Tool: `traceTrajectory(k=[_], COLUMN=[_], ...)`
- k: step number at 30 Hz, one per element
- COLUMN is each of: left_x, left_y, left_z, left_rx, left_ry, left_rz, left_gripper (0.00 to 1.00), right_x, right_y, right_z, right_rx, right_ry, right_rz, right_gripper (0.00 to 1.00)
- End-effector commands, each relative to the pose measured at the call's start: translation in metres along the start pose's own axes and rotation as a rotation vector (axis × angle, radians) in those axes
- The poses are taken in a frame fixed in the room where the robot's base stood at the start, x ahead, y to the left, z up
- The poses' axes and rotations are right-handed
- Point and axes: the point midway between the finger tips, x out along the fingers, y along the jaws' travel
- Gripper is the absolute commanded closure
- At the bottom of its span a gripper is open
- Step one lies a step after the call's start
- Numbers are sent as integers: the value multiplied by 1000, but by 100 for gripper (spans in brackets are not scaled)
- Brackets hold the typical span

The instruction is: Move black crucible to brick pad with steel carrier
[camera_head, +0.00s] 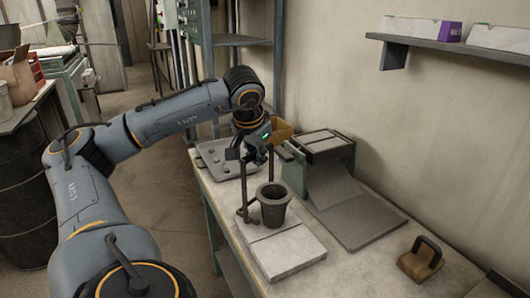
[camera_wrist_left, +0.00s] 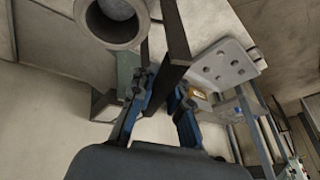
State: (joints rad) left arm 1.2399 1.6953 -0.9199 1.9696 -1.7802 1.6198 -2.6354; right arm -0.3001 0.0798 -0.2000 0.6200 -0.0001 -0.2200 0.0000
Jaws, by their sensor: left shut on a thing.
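The black crucible (camera_head: 273,210) is upright, its open mouth facing up, over the far part of the pale brick pad (camera_head: 288,262). I cannot tell whether its base touches the pad. The dark steel carrier (camera_head: 234,172) has an upright bar, and its lower end is beside the crucible's left side. My left gripper (camera_head: 257,150) is above and behind the crucible, shut on the carrier. In the left wrist view the carrier bar (camera_wrist_left: 176,45) passes by the fingers (camera_wrist_left: 165,88), and the crucible's round rim (camera_wrist_left: 138,37) is at the top. The right gripper is out of view.
A grey tray with round hollows (camera_head: 217,167) lies at the bench's far left. A grey box with a sloping plate (camera_head: 342,195) stands right of the crucible. A brown block with a black handle (camera_head: 416,267) sits near right. A wall shelf (camera_head: 430,48) holds boxes.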

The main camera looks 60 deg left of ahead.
Motion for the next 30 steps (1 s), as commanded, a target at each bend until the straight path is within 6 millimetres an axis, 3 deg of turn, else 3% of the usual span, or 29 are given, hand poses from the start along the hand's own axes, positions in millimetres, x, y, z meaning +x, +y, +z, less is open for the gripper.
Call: traceTrajectory(k=[21, 30], left_x=[11, -16], left_y=[-64, -74], left_z=[5, -7], left_rx=[-4, -1], left_ry=[2, 3], left_rz=[-3, -1], left_gripper=[100, 100], right_x=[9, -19], right_y=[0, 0], right_z=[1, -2], right_rx=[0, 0], right_ry=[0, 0], right_rz=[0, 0], right_gripper=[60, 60])
